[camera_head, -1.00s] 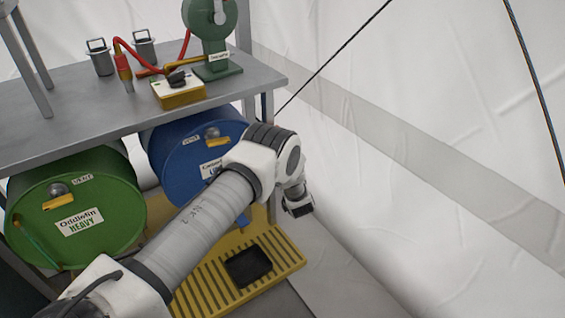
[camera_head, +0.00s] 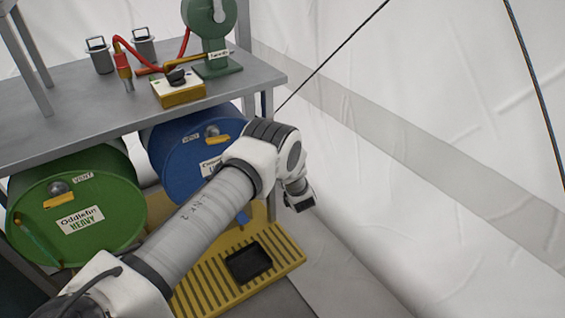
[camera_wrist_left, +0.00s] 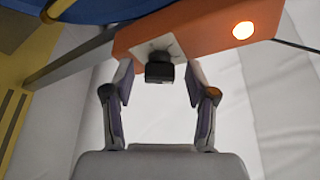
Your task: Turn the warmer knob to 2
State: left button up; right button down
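In the left wrist view an orange box (camera_wrist_left: 205,32), apparently the warmer, hangs close above my gripper with a lit round lamp (camera_wrist_left: 243,30). A small black knob (camera_wrist_left: 159,71) sticks out of its face. My left gripper (camera_wrist_left: 159,84) is open, with one finger on each side of the knob; narrow gaps show between the fingers and the knob. I cannot read any numbers or the knob's setting. In the head view my left arm reaches past the blue drum (camera_head: 180,168); its wrist (camera_head: 299,196) shows beside the drum, but the warmer and fingertips are hidden. My right gripper is not in view.
A grey bench (camera_head: 70,100) carries a yellow switch box (camera_head: 179,97), a green stand (camera_head: 216,66) and metal canisters. A green drum (camera_head: 115,205) lies below it beside the blue one. A yellow slatted platform (camera_head: 205,292) is underneath. White tent wall fills the right.

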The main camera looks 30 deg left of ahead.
pick_arm(q)
jog(key=v, duration=1.2)
